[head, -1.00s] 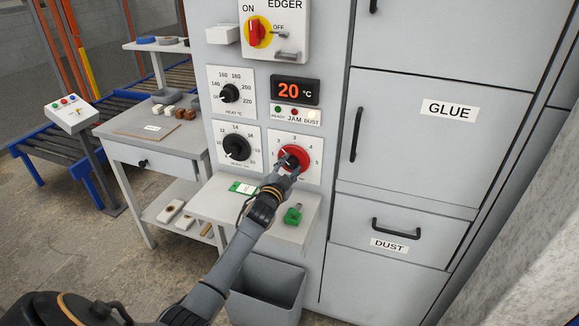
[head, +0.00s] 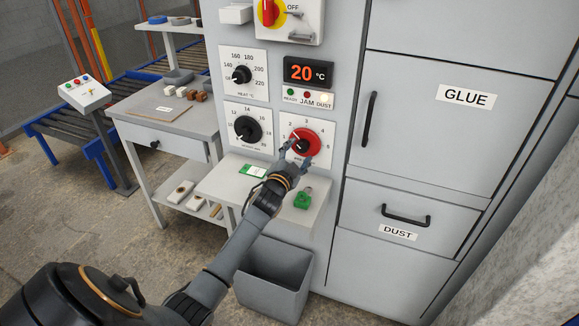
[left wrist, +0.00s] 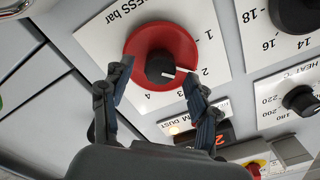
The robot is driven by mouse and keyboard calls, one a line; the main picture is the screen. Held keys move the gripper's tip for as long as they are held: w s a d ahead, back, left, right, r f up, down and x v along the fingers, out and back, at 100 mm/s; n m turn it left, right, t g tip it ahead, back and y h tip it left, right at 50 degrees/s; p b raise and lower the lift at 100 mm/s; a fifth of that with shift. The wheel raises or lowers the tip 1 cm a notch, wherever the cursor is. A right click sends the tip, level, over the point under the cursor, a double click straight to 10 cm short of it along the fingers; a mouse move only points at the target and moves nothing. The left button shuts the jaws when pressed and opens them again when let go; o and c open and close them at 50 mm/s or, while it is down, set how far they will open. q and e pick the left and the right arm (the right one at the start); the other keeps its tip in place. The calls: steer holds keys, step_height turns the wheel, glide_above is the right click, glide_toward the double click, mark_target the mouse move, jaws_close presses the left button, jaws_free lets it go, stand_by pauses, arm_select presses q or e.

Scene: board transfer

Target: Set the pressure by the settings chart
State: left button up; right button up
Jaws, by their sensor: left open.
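The red pressure dial (head: 312,143) with a black centre knob is on the machine front. Its plate reads "PRESS bar" in the left wrist view, where the red dial (left wrist: 137,43) fills the upper middle. The black knob's white pointer line points close to the 2. My left gripper (head: 297,158) is open just in front of the dial's lower part. In the left wrist view its fingers (left wrist: 152,92) are spread toward the dial's edge, apart from the knob; contact is unclear. My right gripper is not in view. I cannot make out a readable settings chart.
Heat (head: 242,75) and another black dial (head: 245,130) are beside it. The display (head: 308,72) reads 20 °C; the lamp by DUST is lit. A grey bin (head: 272,275) stands beneath.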

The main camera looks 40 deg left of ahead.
arm_select(q)
steer(key=v, duration=1)
steer(key=shift+a, duration=0.1)
